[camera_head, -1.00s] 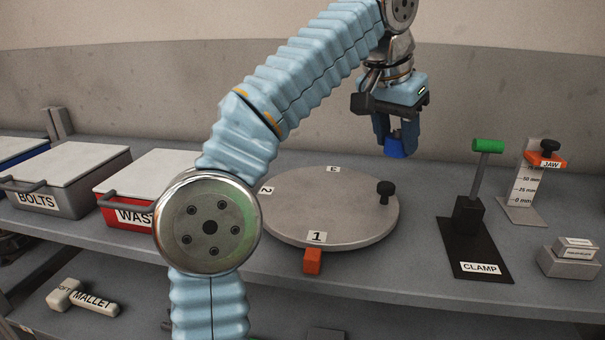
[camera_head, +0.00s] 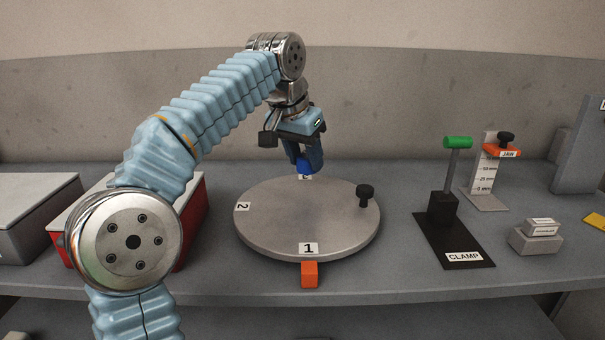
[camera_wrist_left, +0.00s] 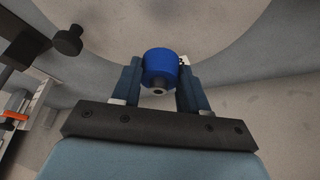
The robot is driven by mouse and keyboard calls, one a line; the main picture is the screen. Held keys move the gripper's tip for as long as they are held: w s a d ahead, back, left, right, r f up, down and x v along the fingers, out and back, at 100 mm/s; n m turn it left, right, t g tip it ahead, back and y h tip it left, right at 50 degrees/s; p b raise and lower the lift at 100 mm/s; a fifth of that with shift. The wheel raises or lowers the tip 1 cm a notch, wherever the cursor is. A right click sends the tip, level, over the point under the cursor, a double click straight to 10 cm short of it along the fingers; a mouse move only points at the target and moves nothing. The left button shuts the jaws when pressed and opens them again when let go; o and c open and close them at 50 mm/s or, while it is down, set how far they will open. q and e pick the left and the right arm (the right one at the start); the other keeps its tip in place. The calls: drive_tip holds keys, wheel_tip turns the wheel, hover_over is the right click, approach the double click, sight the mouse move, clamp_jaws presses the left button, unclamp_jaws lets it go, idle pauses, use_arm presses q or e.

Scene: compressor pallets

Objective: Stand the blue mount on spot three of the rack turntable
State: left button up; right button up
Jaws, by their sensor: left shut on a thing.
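The blue mount (camera_head: 304,167) is held between the fingers of my left gripper (camera_head: 305,162), which is shut on it. In the head view it is at the far edge of the rack turntable (camera_head: 280,225), in front of the spot three label, which is mostly hidden. The left wrist view shows the mount (camera_wrist_left: 160,70) as a short blue cylinder between the fingertips, the turntable's curved edge behind it. I cannot tell whether the mount touches the disc. Label 1 (camera_head: 308,249) is at the front, label 2 (camera_head: 242,207) at the left. My right gripper is not in view.
A black knob (camera_head: 365,193) stands on the turntable's right side. An orange block (camera_head: 309,273) is at its front edge. The clamp (camera_head: 454,225) with its green handle and the jaw gauge (camera_head: 490,175) stand to the right. A red bin (camera_head: 190,220) is at the left, partly behind my arm.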

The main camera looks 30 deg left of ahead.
sight(303, 170)
use_arm(q)
drive_tip(key=shift+w+a+f, duration=0.15)
drive_tip(key=shift+w+f, duration=0.05)
drive_tip(key=shift+f, duration=0.1)
drive_tip(key=shift+w+a+f+b, duration=0.15)
drive_tip(key=shift+f+b, duration=0.1)
drive_tip(key=shift+f, duration=0.7)
drive_tip(key=shift+w+a+f+b, duration=0.1)
drive_tip(key=shift+f+b, duration=0.15)
drive_tip(key=shift+f, duration=0.7)
drive_tip(key=shift+f, duration=0.2)
drive_tip(key=o, duration=1.1)
drive_tip(key=shift+o, duration=0.2)
drive_tip(key=shift+s+r, duration=0.15)
drive_tip(key=shift+r, duration=0.45)
drive_tip(key=p+v, duration=0.1)
drive_tip(key=v, duration=1)
drive_tip(key=shift+r, duration=0.1)
